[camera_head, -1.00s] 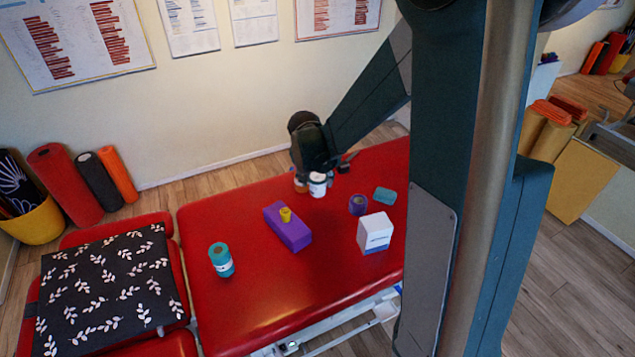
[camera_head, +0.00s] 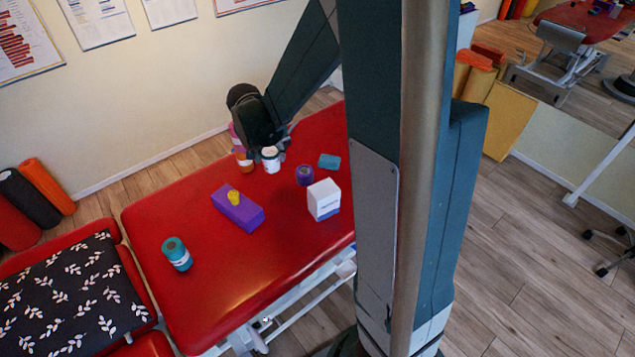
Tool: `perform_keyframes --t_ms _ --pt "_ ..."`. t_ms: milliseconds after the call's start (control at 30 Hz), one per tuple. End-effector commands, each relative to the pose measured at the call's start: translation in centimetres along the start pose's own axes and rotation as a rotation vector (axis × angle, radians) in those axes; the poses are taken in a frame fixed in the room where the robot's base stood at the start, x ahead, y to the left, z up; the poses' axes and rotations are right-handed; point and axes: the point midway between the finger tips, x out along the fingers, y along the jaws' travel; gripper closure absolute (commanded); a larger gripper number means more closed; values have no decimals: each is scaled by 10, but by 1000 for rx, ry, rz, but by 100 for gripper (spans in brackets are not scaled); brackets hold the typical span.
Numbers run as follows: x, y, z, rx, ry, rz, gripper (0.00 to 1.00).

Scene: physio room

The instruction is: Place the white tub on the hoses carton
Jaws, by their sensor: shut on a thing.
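The white tub (camera_head: 271,161) is at the back of the red treatment table. My gripper (camera_head: 272,152) reaches down from the upper left and is shut on the tub near its top. The fingers are small and partly hidden by the dark wrist. I cannot tell whether the tub touches the table. A white carton with a blue lower band (camera_head: 323,198), the only carton in view, stands upright in front and to the right of the tub. Its print is too small to read. Its top looks bare.
A purple roll (camera_head: 304,175) and a teal block (camera_head: 329,161) lie near the carton. A purple block (camera_head: 238,208) bears a yellow piece.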

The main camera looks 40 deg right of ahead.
Motion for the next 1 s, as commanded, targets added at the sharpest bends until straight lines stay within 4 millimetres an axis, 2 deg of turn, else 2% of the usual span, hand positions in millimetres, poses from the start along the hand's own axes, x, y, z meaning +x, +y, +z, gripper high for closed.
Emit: perform_keyframes --t_ms 33,400,600,800,1000 --pt "-11 13 -2 27 -1 11 73" --pt "-75 117 3 281 -3 116 73" --pt "-102 161 11 399 0 164 73" --pt "-115 185 17 463 5 191 73" --pt "-117 190 19 478 5 197 73"
